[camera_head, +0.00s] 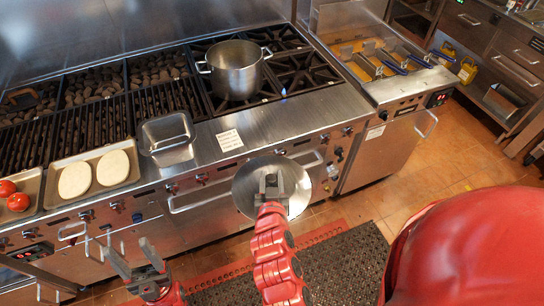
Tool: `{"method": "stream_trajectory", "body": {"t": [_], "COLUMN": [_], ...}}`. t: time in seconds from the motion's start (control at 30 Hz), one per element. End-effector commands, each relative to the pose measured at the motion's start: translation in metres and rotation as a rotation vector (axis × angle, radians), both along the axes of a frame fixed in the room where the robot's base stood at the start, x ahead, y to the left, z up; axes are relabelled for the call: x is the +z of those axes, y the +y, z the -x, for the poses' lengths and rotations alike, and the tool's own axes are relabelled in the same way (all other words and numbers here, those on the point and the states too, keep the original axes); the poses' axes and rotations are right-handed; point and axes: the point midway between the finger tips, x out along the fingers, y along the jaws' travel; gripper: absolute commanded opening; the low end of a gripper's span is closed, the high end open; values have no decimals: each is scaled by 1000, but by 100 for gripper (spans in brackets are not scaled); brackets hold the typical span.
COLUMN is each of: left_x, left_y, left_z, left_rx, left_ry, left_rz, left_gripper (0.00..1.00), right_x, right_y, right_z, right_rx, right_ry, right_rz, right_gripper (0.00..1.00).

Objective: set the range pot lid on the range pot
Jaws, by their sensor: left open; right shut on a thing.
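The range pot (236,73) is a steel pot with two side handles, standing open on the stove burners (274,98) at the back. The round steel range pot lid (242,190) is in front of the range, held up by my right gripper (271,188). That gripper is shut on the lid near its middle and covers the lid's knob. The lid is apart from the pot, nearer to me and lower in the picture. My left gripper (137,262) is open and empty at the lower left, in front of the range front.
A small steel pan (167,155) and a label card (229,140) lie on the range's front ledge. A fryer with baskets (381,65) stands right of the burners.

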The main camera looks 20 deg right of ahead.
Motion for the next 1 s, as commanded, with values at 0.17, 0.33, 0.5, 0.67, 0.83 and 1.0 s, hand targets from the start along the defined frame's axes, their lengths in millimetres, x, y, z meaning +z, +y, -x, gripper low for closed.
{"method": "stream_trajectory", "body": {"t": [0.17,0.33,0.5,0.67,0.83,1.0], "left_x": [-1,-10,-14,-22,-24,-28], "left_y": [0,0,0,0,0,0], "left_z": [0,0,0,0,0,0], "left_rx": [0,0,0,0,0,0], "left_ry": [0,0,0,0,0,0], "left_rz": [0,0,0,0,0,0], "left_gripper": [60,60,60,60,60,60], "right_x": [0,-7,-11,-22,-24,-30], "right_y": [0,0,2,2,4,6], "right_z": [-1,-9,-13,-18,-21,-23], "right_rx": [4,39,71,114,146,184], "right_ry": [-3,-4,-7,-5,-5,-9], "right_rz": [-1,0,8,7,6,7], "right_gripper": [0,0,0,0,0,0]}}
